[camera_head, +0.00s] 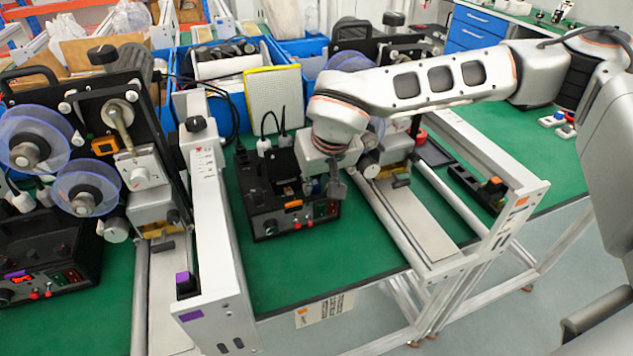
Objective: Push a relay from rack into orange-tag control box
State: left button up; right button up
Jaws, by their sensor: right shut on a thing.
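The orange-tag control box (262,225) is black and stands on the green table in the middle, with an orange tag, red knobs and lit switches on its front. My right gripper (323,188) comes in from the right and points down over the right part of this box. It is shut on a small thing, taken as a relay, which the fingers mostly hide. I cannot tell whether the relay touches the box. A black rack (475,187) with an orange-marked block lies inside the right rail. My left gripper is not in view.
A purple-tag control box (40,268) stands at the left, below a machine with blue reels (88,187). Metal rails (208,225) flank the middle box on the left. Blue bins (292,47) stand behind. The green table before the middle box is clear.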

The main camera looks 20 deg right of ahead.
jog(key=shift+f, duration=0.3)
jog(key=o, duration=1)
jog(key=v, duration=1.2)
jog(key=shift+r, duration=0.1)
